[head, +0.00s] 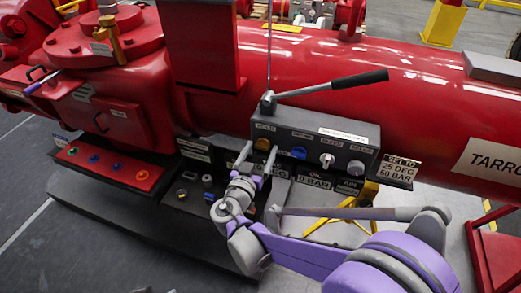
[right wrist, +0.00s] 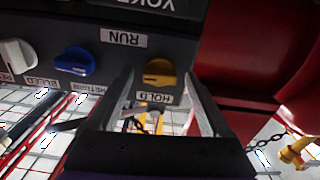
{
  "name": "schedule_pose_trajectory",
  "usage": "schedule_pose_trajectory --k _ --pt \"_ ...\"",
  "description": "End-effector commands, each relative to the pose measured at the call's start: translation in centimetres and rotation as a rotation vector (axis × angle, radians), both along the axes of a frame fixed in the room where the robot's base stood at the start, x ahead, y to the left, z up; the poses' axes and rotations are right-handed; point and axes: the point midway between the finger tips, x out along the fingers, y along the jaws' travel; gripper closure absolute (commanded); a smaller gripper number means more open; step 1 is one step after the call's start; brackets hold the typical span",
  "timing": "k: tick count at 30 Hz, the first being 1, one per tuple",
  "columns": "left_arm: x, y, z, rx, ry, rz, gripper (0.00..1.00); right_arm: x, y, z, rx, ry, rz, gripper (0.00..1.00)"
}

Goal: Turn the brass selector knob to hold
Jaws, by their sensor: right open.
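The brass selector knob (head: 262,144) sits at the left end of the front of a dark grey control box (head: 310,128). In the right wrist view the knob (right wrist: 159,72) lies near a HOLD label (right wrist: 160,98) and a RUN label (right wrist: 123,38), which read upside down. Its bar looks roughly level there; I cannot tell its exact setting. My right gripper (head: 257,156) is open, its fingers pointing at the knob. In the right wrist view the gripper's (right wrist: 163,82) fingertips stand on either side of the knob, with no contact visible. My left gripper is not in view.
A blue knob (head: 299,152) and a white knob (head: 327,159) sit to the right of the brass knob. A lever with a black handle (head: 360,78) rises above the box. A red panel with buttons (head: 110,168) stands left. A large red pipe (head: 400,75) runs behind.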

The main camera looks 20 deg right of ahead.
Motion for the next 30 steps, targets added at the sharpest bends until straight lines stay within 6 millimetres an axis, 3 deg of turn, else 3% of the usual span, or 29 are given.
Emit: schedule_pose_trajectory --k 10,23,30 --pt "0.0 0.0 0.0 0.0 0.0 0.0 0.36 0.31 -0.25 0.0 0.0 0.0 0.0 0.19" --pt "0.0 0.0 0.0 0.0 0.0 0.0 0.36 0.3 -0.23 -0.01 0.001 0.001 0.0 0.97" --pt "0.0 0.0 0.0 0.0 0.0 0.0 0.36 0.3 -0.22 -0.01 -0.009 0.008 0.0 1.0"
